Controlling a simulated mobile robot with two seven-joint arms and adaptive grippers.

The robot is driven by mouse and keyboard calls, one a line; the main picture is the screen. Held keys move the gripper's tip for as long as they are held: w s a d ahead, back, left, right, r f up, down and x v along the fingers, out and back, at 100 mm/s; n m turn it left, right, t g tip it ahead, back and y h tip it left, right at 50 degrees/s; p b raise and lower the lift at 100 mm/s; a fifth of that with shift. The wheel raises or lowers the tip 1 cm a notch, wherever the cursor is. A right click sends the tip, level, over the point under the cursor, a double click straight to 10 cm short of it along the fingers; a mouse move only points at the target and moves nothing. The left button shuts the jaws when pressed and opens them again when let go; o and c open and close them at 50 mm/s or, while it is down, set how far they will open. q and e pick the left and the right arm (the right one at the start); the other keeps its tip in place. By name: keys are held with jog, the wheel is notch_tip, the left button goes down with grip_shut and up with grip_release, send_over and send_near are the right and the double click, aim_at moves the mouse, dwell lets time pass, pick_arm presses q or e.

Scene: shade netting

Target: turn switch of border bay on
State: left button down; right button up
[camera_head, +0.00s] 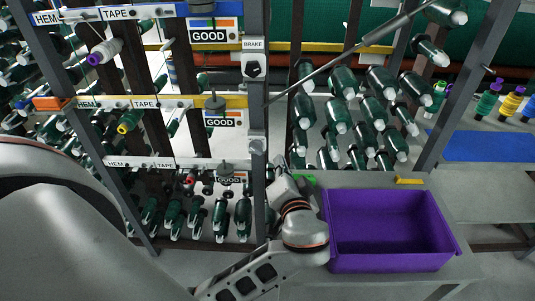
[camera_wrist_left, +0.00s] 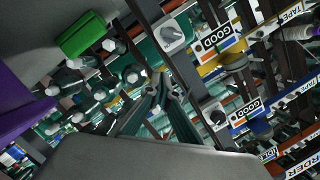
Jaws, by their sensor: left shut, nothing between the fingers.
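A sign ending in "ORDER" (camera_wrist_left: 302,166) is cut off at the lower right of the left wrist view; the border bay's name is not readable in the head view. On the grey upright, an upper switch box (camera_head: 254,68) marked BRAKE has a dark knob. A lower switch (camera_head: 256,146) is small in the head view. The wrist view shows a pale switch box with a grey knob (camera_wrist_left: 172,36) and a darker knob (camera_wrist_left: 217,116). My left gripper (camera_head: 279,180) is beside the upright, below the lower switch; its fingers (camera_wrist_left: 161,92) are shut and empty, apart from both knobs.
A thin slanted rod (camera_head: 340,58) crosses above. Green spools (camera_head: 374,112) hang close to the upright.

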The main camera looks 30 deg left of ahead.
aim_at(262, 143)
pick_arm(q)
jog(key=w+a+f, duration=0.1)
jog(key=w+a, duration=0.1)
jog(key=a, duration=0.1)
jog(key=w+a+f, duration=0.2)
jog(key=a, duration=0.1)
jog(key=w+a+f+p, duration=0.1)
jog(key=w+a, duration=0.1)
jog(key=a, duration=0.1)
jog(key=shift+f, duration=0.25)
jog(key=shift+s, duration=0.1)
pick_arm(e)
jog(key=shift+w+a+r, duration=0.15)
jog(key=shift+w+r, duration=0.05)
jog(key=shift+r, duration=0.5)
pick_arm(q)
jog(key=shift+f, duration=0.1)
jog(key=shift+m, duration=0.3)
pick_arm(e)
jog(key=shift+s+d, duration=0.45)
jog(key=shift+s, duration=0.2)
pick_arm(q)
jog(key=shift+f, duration=0.1)
pick_arm(e)
jog(key=shift+s+d, duration=0.1)
